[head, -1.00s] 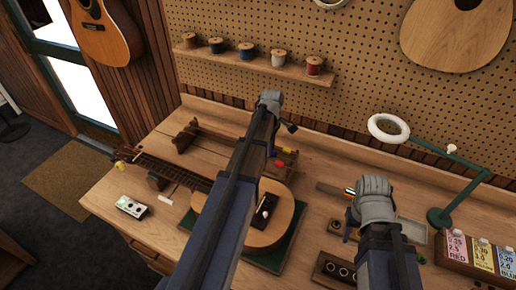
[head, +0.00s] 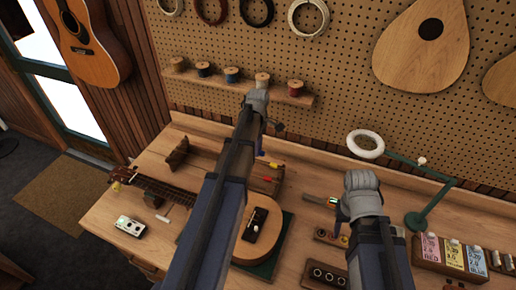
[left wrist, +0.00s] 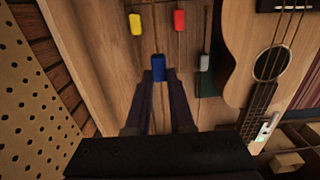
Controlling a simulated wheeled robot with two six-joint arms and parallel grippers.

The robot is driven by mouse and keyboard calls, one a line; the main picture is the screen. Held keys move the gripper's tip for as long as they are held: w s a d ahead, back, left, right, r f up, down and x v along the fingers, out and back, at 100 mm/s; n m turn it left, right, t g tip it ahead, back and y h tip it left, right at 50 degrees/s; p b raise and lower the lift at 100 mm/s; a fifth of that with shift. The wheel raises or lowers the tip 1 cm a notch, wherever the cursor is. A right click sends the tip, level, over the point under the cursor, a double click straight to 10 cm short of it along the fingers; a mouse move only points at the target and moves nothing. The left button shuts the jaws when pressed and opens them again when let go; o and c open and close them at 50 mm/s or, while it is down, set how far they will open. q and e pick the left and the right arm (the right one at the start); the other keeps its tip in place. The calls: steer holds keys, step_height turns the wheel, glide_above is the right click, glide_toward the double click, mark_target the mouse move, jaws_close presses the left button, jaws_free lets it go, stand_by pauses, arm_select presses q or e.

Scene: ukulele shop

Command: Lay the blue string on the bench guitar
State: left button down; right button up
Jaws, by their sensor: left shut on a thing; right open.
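The blue string's blue tag (left wrist: 158,67) is between the tips of my left gripper (left wrist: 158,80), which is shut on it. In the head view my left gripper (head: 262,140) is above the back of the bench, with a bit of blue below it. The bench guitar (head: 262,246) lies on the bench, partly hidden by my left arm. Its body and sound hole show at the right of the left wrist view (left wrist: 240,60). My right gripper (head: 345,214) is open over the bench right of the guitar; its tips are mostly hidden.
Yellow (left wrist: 135,23), red (left wrist: 179,20) and white (left wrist: 205,62) tags are close to the blue one. A green lamp (head: 416,219) and labelled boxes (head: 450,252) stand at the right. A shelf of spools (head: 240,88) is on the pegboard behind.

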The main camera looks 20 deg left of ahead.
arm_select(q)
steer(key=shift+r, duration=0.4)
arm_select(e)
steer(key=shift+r, duration=0.35)
arm_select(q)
steer(key=shift+r+p, duration=2.4)
steer(key=shift+p, duration=0.2)
arm_select(e)
step_height(320, 180, up, 5)
steer(key=shift+f, duration=0.1)
arm_select(q)
steer(key=shift+f, duration=0.1)
